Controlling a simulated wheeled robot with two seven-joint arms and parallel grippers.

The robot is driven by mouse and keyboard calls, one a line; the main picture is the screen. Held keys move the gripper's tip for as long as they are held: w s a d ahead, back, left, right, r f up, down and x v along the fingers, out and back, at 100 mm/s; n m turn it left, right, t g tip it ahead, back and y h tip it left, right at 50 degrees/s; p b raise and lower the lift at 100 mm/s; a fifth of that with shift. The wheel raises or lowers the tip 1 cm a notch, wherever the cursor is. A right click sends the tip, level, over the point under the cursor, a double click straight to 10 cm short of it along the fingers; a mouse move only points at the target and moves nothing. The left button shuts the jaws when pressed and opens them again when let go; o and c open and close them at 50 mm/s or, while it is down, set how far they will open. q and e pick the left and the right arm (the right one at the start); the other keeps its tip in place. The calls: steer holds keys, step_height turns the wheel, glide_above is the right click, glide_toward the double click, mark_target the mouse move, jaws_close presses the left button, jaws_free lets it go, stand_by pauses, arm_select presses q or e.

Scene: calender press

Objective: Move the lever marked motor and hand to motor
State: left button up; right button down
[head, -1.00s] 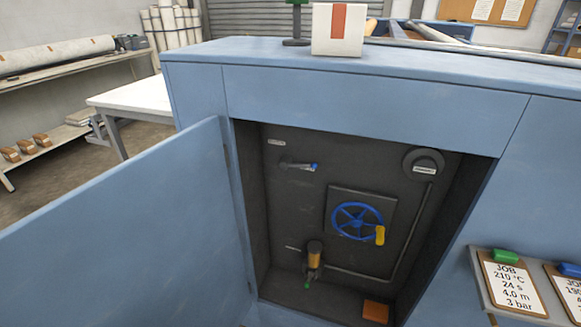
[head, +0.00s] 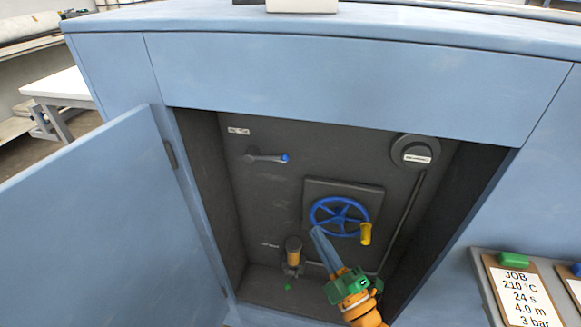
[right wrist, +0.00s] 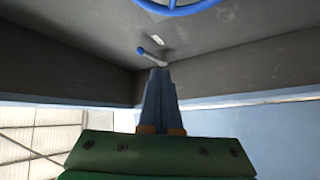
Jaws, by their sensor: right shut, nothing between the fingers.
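The lever (head: 266,157) sits on the upper left of the dark back panel inside the open cabinet. It is a grey arm with a blue tip, pointing right in the head view. A small pale label plate (head: 238,131) is above it, its text too small to read. The lever also shows in the right wrist view (right wrist: 150,57), beyond my fingertips. My right gripper (head: 316,231) is shut and empty at the cabinet opening, its blue fingers pointing up and left, below and right of the lever. In the right wrist view its fingers (right wrist: 157,75) are together. My left gripper is out of view.
A blue handwheel (head: 339,216) with a yellow knob is right of the lever. A round dial (head: 415,152) is at upper right, and a yellow-bodied fitting (head: 293,252) is low on the left. The open blue door (head: 85,225) stands left of the opening. Job cards (head: 520,290) are at right.

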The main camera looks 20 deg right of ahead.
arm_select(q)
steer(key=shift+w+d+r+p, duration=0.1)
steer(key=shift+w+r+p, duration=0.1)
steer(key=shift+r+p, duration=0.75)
arm_select(e)
steer(key=w+a+r+t, duration=0.1)
steer(key=w+r, duration=0.8)
steer(key=w, duration=0.3)
steer(key=shift+w+a+n, duration=0.25)
steer(key=shift+a+n, duration=0.05)
steer(key=shift+r, duration=0.1)
